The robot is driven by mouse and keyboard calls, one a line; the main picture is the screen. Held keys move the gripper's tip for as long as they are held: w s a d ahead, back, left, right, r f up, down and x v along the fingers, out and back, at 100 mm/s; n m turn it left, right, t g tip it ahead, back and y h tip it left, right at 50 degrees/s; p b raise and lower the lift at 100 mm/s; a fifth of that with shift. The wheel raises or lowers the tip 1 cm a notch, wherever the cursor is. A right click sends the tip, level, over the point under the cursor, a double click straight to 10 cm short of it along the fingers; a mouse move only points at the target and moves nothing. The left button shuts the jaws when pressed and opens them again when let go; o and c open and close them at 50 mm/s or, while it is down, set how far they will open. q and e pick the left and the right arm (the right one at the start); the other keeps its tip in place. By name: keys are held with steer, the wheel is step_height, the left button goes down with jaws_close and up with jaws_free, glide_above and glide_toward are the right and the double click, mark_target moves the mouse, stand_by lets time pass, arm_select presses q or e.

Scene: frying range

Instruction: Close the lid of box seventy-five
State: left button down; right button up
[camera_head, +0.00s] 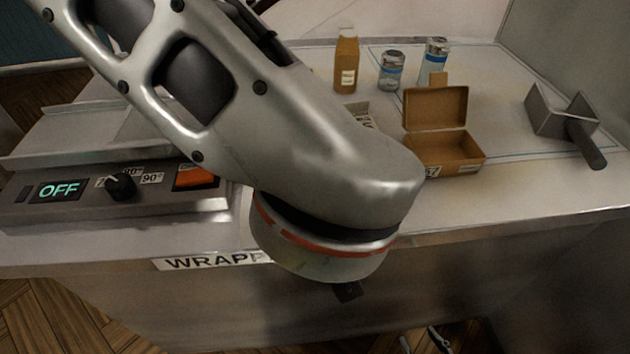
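A small brown box stands on the steel counter, right of centre. Its lid (435,108) is open, standing up and leaning back from the base (452,150), which looks empty. A label (432,171) on its front left corner is partly hidden by my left arm, and I cannot read the number surely. My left arm's large grey link crosses the picture from the upper left and ends in front of the box; its gripper does not show. Small metallic parts at the bottom edge seem to be my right gripper (432,340), well below the box. Its opening cannot be told.
A brown bottle (346,62) and two shakers (391,70) (434,60) stand behind the box. A metal scoop with a dark handle (562,112) lies to the right.

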arm_select(q)
steer(key=shift+r, duration=0.15)
arm_select(e)
steer(key=shift+w+r, duration=0.15)
steer(key=shift+r, duration=0.05)
arm_select(q)
steer(key=shift+r+p, duration=0.5)
steer(key=shift+r, duration=0.25)
arm_select(e)
steer(key=shift+w+r, duration=0.45)
steer(key=shift+r, duration=0.4)
